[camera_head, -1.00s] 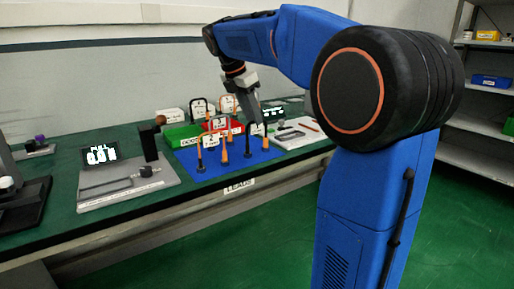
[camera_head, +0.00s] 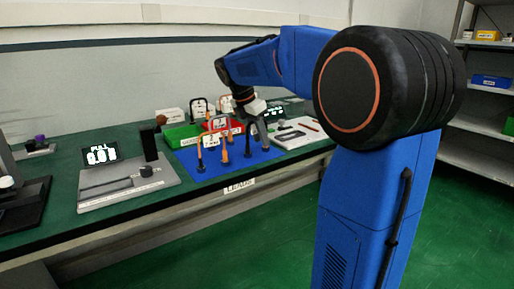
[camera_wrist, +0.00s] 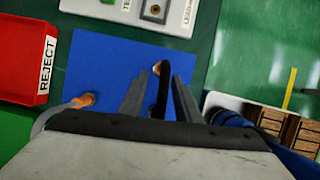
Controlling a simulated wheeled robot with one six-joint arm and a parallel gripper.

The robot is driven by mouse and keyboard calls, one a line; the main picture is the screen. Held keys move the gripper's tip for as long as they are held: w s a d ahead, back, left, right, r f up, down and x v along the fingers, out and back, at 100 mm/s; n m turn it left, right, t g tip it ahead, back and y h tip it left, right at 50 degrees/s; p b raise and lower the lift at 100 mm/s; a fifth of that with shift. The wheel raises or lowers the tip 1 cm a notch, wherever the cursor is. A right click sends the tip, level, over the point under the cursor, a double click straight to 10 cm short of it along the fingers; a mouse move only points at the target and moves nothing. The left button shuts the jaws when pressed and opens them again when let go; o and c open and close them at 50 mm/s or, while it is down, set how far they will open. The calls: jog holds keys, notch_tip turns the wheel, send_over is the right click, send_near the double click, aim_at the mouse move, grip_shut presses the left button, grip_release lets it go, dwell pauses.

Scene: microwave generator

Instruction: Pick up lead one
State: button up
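Lead stands with white tags (camera_head: 211,141) rise from the blue mat (camera_head: 180,177); the tag numbers are too small to read surely. In the head view my gripper (camera_head: 263,132) is low over the right side of the mat, pointing down. In the wrist view my gripper (camera_wrist: 160,84) is open, its two grey fingers apart. A black lead (camera_wrist: 162,92) runs between them, with clearance on both sides. An orange plug end (camera_wrist: 157,67) shows just beyond the left fingertip. Another orange end (camera_wrist: 86,99) with a grey cable lies left of the fingers. I cannot tell which lead is number one.
A red REJECT bin (camera_wrist: 22,50) and a green bin (camera_head: 178,137) stand behind the mat. A white panel (camera_head: 297,135) lies to the right. The bench's front edge runs below the mat.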

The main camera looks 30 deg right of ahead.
grip_shut()
jog(key=shift+r, duration=0.1)
notch_tip(320, 180, up, 10)
jog(key=shift+f, duration=0.1)
dwell(0.4)
